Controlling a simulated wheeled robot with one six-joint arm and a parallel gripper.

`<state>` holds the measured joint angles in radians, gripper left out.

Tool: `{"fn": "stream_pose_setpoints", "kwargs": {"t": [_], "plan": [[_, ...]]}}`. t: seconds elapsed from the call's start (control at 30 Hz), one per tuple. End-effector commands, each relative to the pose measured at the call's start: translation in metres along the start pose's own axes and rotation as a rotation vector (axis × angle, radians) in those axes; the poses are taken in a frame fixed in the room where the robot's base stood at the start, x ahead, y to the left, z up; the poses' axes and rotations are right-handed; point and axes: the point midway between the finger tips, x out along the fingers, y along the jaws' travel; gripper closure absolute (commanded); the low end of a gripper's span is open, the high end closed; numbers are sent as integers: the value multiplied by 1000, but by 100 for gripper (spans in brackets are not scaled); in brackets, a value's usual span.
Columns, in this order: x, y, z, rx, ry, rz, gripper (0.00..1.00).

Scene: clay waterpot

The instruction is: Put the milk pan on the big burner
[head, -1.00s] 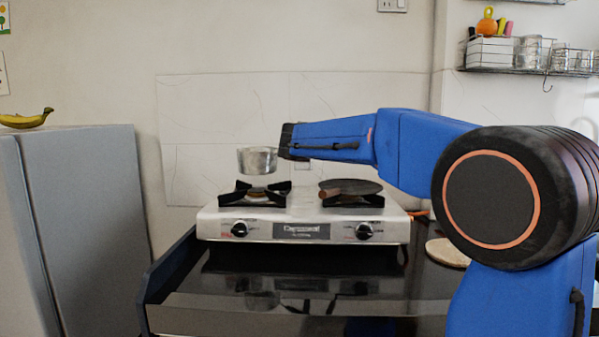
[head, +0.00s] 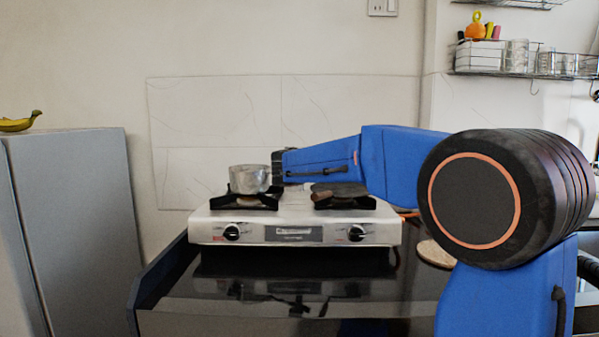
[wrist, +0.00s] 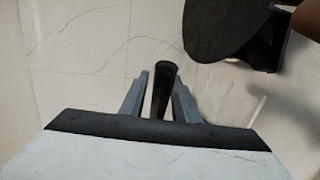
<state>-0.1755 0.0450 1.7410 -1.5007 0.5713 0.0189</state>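The milk pan (head: 249,179) is a small round metal pan at the left burner (head: 243,203) of the stove. It looks about upright and seems to rest on the burner's black support. My gripper (head: 278,168) is at the pan's right side, with its fingers hidden in the head view. In the wrist view, a dark handle (wrist: 162,92) lies between the fingertips (wrist: 160,80), which look closed around it; the pan's bowl is out of sight there. I cannot tell from size which burner is the bigger one.
A dark flat pan (head: 340,190) covers the right burner and also shows in the wrist view (wrist: 222,25). The stove (head: 210,228) stands on a black counter (head: 200,300). A tiled wall (head: 215,115) is behind. A grey cabinet (head: 85,220) is at the left.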

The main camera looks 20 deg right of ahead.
Motion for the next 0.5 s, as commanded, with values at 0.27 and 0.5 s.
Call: {"fn": "stream_pose_setpoints", "kwargs": {"t": [0.27,0.5], "plan": [[0,0,0,1,0,0,66],[-15,3,0,2,1,1,66]]}}
